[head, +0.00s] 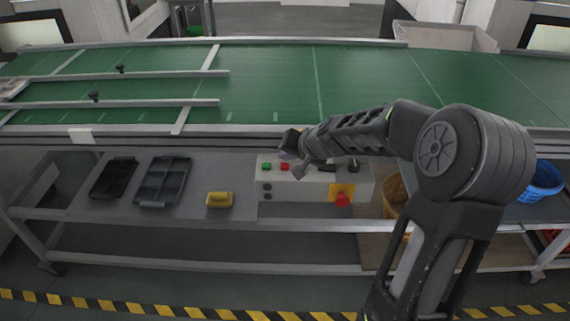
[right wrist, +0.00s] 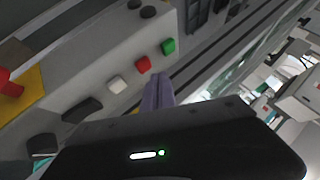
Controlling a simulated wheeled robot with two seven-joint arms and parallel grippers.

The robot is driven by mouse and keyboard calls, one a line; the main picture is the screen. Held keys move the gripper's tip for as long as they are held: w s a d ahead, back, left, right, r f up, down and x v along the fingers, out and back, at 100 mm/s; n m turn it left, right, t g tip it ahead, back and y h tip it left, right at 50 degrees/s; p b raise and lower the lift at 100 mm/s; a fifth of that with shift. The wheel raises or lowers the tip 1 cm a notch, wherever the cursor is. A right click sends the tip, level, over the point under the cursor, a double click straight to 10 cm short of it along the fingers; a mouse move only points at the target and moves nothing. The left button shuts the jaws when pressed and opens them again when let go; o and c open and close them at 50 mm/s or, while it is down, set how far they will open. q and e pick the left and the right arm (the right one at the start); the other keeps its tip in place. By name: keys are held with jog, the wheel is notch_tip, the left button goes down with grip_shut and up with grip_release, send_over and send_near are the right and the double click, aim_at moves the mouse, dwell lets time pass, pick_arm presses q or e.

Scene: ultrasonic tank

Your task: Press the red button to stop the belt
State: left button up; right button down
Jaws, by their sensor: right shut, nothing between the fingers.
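A light grey control box (head: 316,190) stands on the shelf below the belt's front edge. The red button also shows in the right wrist view (right wrist: 143,64), between the green button (right wrist: 168,46) and a white one (right wrist: 117,85). A larger red mushroom knob (head: 342,199) sits on a yellow plate. My right gripper (head: 285,155) is shut and empty, close to the red button. In the wrist view its fingertips (right wrist: 158,78) appear beside the button; contact cannot be told. My left gripper is out of view.
The green belt (head: 370,85) runs across behind the box, with metal guide rails at left. Two dark trays (head: 163,182) and a yellow object (head: 219,200) lie on the shelf to the left. A blue basket (head: 541,182) stands at right.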

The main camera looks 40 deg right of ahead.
aim_at(287, 167)
jog(key=shift+r+p, duration=1.85)
jog(key=shift+r, duration=0.55)
